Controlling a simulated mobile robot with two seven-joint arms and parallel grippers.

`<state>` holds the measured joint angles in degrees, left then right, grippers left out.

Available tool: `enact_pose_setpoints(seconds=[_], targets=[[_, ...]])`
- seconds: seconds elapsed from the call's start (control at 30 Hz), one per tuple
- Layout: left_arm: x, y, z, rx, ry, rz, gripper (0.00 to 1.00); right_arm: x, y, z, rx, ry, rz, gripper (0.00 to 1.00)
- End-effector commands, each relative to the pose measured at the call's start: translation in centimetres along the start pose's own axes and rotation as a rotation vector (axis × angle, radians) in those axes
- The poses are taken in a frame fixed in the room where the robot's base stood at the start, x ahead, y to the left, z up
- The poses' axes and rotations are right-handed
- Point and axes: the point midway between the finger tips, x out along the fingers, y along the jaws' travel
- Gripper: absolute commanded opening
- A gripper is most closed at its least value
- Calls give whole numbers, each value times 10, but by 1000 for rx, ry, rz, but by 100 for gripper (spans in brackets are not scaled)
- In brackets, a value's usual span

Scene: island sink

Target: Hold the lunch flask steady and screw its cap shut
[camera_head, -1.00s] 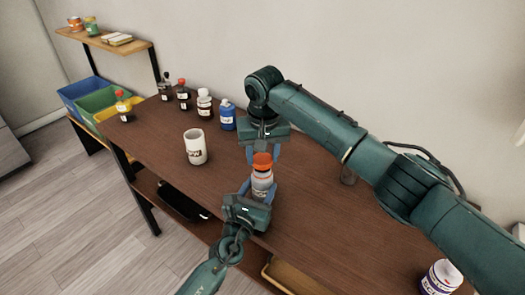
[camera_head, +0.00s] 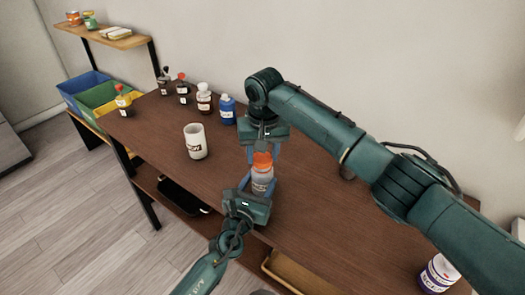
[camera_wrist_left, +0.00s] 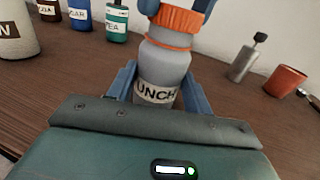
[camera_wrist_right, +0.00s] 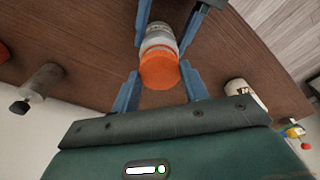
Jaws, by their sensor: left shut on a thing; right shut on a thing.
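The lunch flask (camera_head: 262,184) is a grey bottle standing on the brown table, with an orange cap (camera_head: 262,160) on top. In the left wrist view the flask (camera_wrist_left: 166,70) looks upright, with part of its label, "UNCH", showing. My left gripper (camera_head: 258,188) is shut on the flask's body from the near side. My right gripper (camera_head: 264,157) comes down from above and is shut on the cap. In the right wrist view the cap (camera_wrist_right: 159,69) lies between its blue fingers. An orange ring shows below the cap, and the thread is hidden.
A white mug (camera_head: 195,142) stands left of the flask. Several bottles, including a blue one (camera_head: 227,110), stand along the back left. A white jar with a purple label (camera_head: 438,277) is at the lower right. Bins (camera_head: 85,88) stand beyond the left end.

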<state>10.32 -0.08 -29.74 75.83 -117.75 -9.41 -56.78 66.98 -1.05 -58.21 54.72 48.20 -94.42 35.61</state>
Motion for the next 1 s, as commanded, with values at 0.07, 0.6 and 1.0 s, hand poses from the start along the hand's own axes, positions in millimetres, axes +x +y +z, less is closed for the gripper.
enact_pose_setpoints(seconds=[0.07, 0.6, 1.0], targets=[[0, 0, 0, 0, 0, 0, 9, 2, 0, 0, 0, -1, -1, 24], [0, 0, 0, 0, 0, 0, 0, 7, -3, 1, 312, -2, 35, 24], [0, 0, 0, 0, 1, 0, 0, 7, -5, -1, 1368, -5, 165, 24]])
